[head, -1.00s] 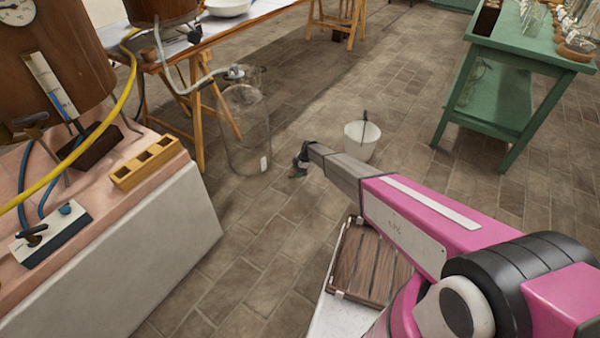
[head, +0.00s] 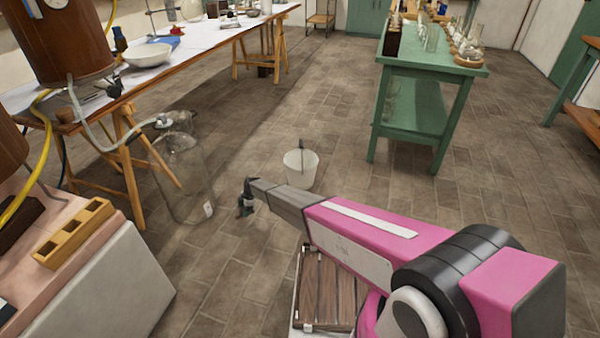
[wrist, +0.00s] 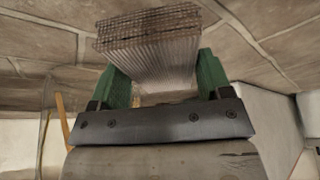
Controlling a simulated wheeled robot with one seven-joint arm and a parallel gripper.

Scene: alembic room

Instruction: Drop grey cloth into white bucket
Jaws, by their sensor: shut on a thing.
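The white bucket (head: 298,173) stands upright on the tiled floor in the head view, its dark-tipped handle raised at the back rim. I cannot see into it well. My gripper (head: 246,202) hangs to the left of the bucket in the head view, apart from it. In the wrist view, the green fingers of my gripper (wrist: 162,72) are shut on a ribbed, folded grey-brown thing, which looks like the grey cloth (wrist: 150,42). In the head view the cloth is too small and dark to make out.
A large glass bottle (head: 183,180) stands on the floor left of my gripper. A pink-topped block (head: 105,270) is at lower left, with a trestle table (head: 190,40) behind. A green table (head: 415,105) stands behind the bucket to the right.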

